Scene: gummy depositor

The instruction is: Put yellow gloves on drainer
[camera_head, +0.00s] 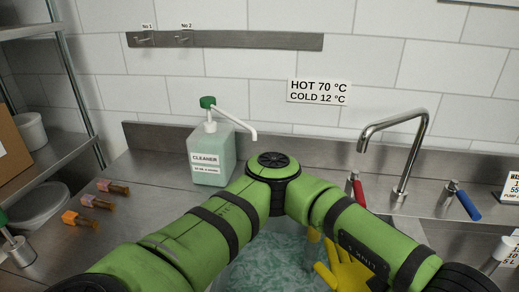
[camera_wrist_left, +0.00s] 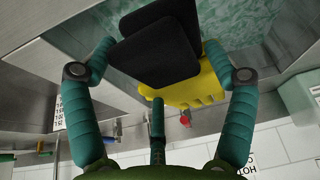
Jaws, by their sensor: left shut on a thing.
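The yellow gloves (camera_head: 346,272) show at the bottom right of the head view, partly hidden behind my left arm, over the sink. In the left wrist view the yellow gloves (camera_wrist_left: 190,88) lie behind the dark finger pads. My left gripper (camera_wrist_left: 160,45) is shut on them, its two pads close together. In the head view my left arm spans the foreground, and its gripper cannot be made out there. My right gripper is in neither view. I cannot make out a drainer in these frames.
The sink (camera_head: 270,262) holds rippled greenish water. A cleaner bottle (camera_head: 210,155) with a green pump stands behind it on the left. A tall faucet (camera_head: 405,150) with a red lever (camera_head: 358,188) and blue lever (camera_head: 465,203) rises on the right.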

